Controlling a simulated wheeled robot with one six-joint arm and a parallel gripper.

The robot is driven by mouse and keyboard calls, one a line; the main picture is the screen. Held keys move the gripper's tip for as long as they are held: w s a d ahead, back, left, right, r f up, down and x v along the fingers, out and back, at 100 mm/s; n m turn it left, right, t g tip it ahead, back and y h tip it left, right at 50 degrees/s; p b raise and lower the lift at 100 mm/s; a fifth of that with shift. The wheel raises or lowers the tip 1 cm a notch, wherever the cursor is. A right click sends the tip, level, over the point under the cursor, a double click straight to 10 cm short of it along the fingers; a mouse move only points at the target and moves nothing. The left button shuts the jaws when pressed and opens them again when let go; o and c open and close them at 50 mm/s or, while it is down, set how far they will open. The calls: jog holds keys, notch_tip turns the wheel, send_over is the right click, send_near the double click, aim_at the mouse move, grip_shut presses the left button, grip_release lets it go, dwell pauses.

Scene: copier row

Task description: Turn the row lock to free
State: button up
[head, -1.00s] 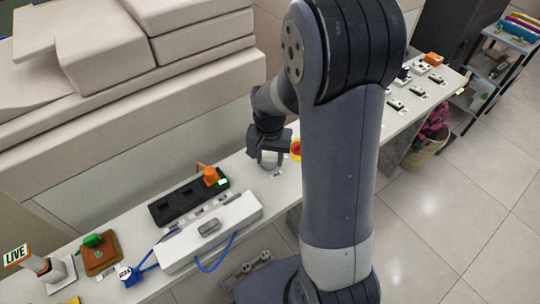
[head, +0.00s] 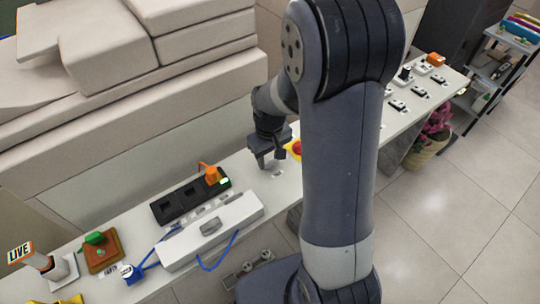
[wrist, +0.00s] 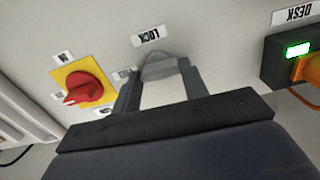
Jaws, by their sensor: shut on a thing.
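My gripper (wrist: 162,76) is shut on a pale grey piece, the row lock (wrist: 159,67), in the wrist view. The lock sits on the light counter beside an upside-down LOCK label (wrist: 153,35). Another small label (wrist: 124,73) is partly hidden by the left finger, and I cannot read it. The lock's lower part is hidden behind my fingers and palm, and I cannot tell its exact setting. In the head view my gripper (head: 267,161) points down at the counter, and the lock is not clear there.
A red rotary knob (wrist: 84,88) on a yellow plate is close beside my gripper. On the other side is a black power strip (head: 180,203) with an orange plug (head: 211,174) and green light. A white box (head: 212,229) with blue cable lies nearer.

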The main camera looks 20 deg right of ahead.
jog(key=shift+n, duration=0.3)
jog(key=o, duration=1)
jog(key=shift+r, duration=0.15)
notch_tip(320, 180, up, 11)
jog(key=shift+f+p, duration=0.2)
jog(key=shift+p, duration=0.45)
